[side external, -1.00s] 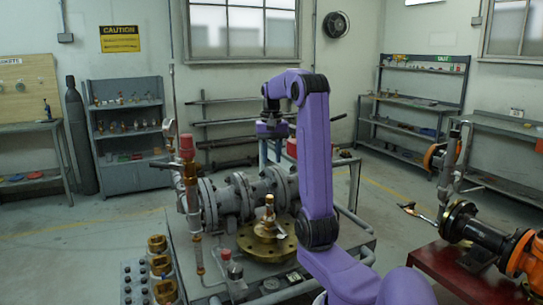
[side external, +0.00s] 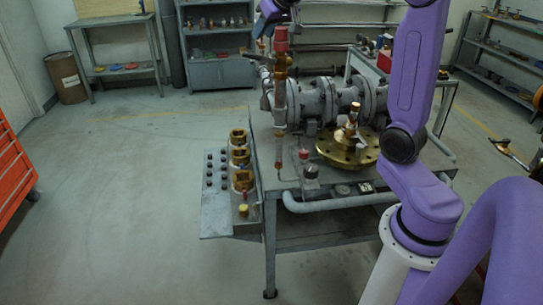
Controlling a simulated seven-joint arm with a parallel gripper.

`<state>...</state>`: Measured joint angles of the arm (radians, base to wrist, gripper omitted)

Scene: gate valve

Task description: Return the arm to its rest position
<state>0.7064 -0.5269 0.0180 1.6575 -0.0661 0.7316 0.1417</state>
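My purple arm (side external: 415,85) rises at the right, and its upper part leaves the top edge of the picture. The end of my arm shows only in part at the top, above the red-topped upright fitting, with dark parts around my gripper (side external: 264,24). The fingers are too small and cut off to tell whether they are open or shut. The grey flanged valve body (side external: 318,98) lies on the metal bench (side external: 285,185). A round brass flange (side external: 345,152) with an upright brass stem (side external: 352,118) sits in front of it. I see no gripper contact with these.
An upright pipe with a red cap (side external: 281,40) stands left of the valve. Several brass fittings (side external: 240,158) line a side panel with dark knobs. A grey pipe rail (side external: 335,203) runs along the bench front. Red drawers (side external: 14,165) stand far left. The floor at left is clear.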

